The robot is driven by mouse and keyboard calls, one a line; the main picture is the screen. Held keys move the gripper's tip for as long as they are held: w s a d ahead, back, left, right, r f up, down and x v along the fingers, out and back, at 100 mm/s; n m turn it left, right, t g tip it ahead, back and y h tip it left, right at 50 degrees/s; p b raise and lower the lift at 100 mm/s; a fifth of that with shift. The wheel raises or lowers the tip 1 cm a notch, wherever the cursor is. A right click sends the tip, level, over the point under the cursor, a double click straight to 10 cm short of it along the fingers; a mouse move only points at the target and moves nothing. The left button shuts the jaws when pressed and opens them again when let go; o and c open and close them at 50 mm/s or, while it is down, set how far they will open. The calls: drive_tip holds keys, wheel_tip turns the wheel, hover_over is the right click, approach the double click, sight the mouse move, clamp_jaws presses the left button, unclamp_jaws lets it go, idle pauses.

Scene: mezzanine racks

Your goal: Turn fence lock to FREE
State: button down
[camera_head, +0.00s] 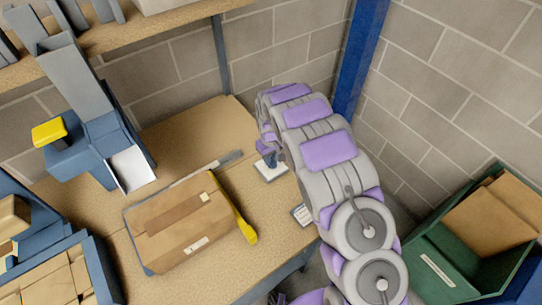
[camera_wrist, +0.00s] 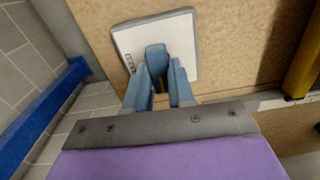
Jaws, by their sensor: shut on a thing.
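The fence lock is a white square plate (camera_wrist: 183,30) with a grey rim. A blue knob (camera_wrist: 156,55) stands at its middle. In the head view the plate (camera_head: 270,173) lies on the bench top beyond the carton, partly hidden by my arm. My gripper (camera_wrist: 157,78) has its two blue-grey fingers on either side of the knob and is shut on it. A grey bar (camera_head: 228,159) runs along the far side of the carton.
A brown carton (camera_head: 180,238) lies on the wooden bench (camera_head: 192,116), with a yellow handle (camera_head: 246,225) at its right end. A blue-grey device with a yellow knob (camera_head: 48,132) stands at left. A blue post (camera_head: 362,55) and green bin (camera_head: 455,268) are at right.

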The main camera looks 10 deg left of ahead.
drive_tip(key=shift+w+r+n, duration=0.15)
drive_tip(key=shift+n, duration=0.15)
idle(0.4)
drive_tip(key=c, duration=1)
unclamp_jaws()
drive_tip(key=shift+o, duration=0.2)
wheel_tip(320, 180, up, 17)
drive_tip(key=p, duration=0.1)
drive_tip(key=shift+a, duration=0.1)
